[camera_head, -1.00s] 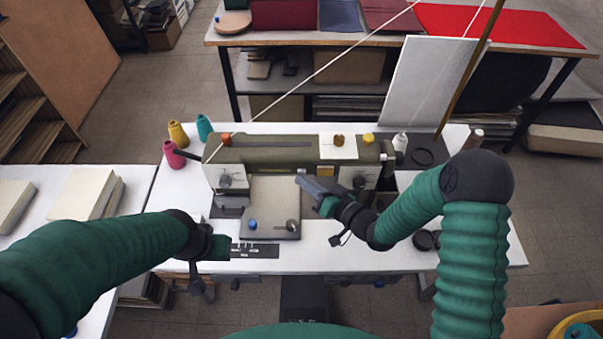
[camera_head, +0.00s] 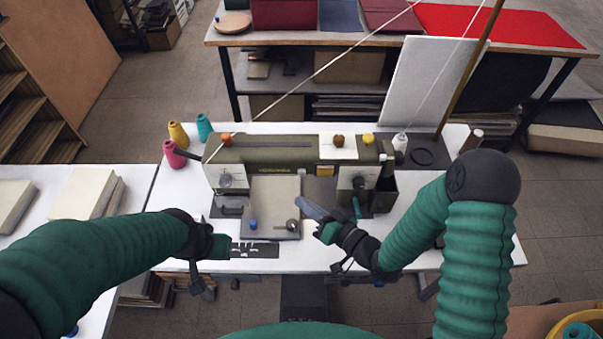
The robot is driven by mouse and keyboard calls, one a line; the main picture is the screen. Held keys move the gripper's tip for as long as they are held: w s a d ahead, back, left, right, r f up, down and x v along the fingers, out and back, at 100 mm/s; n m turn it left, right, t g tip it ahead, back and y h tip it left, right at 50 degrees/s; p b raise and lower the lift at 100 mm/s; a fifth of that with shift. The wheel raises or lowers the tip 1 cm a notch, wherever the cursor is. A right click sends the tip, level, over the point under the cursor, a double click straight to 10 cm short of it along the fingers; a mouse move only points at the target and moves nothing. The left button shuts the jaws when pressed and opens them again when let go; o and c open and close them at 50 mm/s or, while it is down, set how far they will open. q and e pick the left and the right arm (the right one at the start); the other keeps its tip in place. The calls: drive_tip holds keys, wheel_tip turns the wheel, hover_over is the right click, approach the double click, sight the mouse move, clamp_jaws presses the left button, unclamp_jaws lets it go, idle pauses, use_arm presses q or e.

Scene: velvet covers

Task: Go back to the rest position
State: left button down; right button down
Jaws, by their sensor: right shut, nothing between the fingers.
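My left gripper (camera_head: 219,246) is at the left front of the white table (camera_head: 300,258), beside a dark slotted strip (camera_head: 262,251). Its fingers are small and partly hidden, so I cannot tell if they are open. The olive sewing machine (camera_head: 275,153) stands behind both grippers.
Yellow (camera_head: 178,135), teal (camera_head: 205,127) and pink (camera_head: 173,154) thread cones stand at the back left. A wooden pole (camera_head: 470,65) rises at the back right. The front middle of the table is mostly clear.

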idle(0.4)
drive_tip(key=s+d+f+g+h, duration=0.1)
drive_tip(key=s+d+g+h, duration=0.15)
drive_tip(key=d+h, duration=0.4)
drive_tip(key=s+d+f+g+h, duration=0.1)
drive_tip(key=d+g+h, duration=0.25)
drive_tip(key=d, duration=0.65)
drive_tip(key=s+d+r+m+g+h, duration=0.1)
drive_tip(key=s+d+r+g, duration=0.1)
drive_tip(key=s, duration=0.6)
drive_tip(key=shift+s+d+r+h, duration=0.2)
drive_tip(key=shift+s+r+h, duration=0.15)
drive_tip(key=shift+r+h, duration=0.1)
